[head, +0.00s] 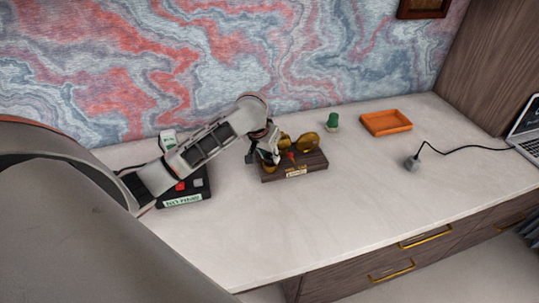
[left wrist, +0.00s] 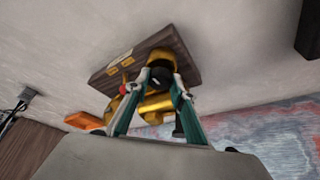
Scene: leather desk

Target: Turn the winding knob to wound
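A wooden block (head: 312,164) with brass parts and a small red piece (head: 291,155) stands on the desk in the head view. It also shows in the left wrist view (left wrist: 183,42), with a brass piece (left wrist: 164,54) and a dark round end (left wrist: 160,75). I cannot tell for certain which part is the winding knob. My left gripper (head: 267,159) is at the block's left end. In the left wrist view its fingertips (left wrist: 160,80) are apart, one on each side of the dark round end. Whether they touch it is unclear. My right gripper is out of view.
A black box with red and grey buttons (head: 196,185) lies under my left arm. A green-topped object (head: 332,121), an orange tray (head: 386,122), a grey corded piece (head: 412,163) and a laptop (head: 527,125) are to the right. The desk's front is clear.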

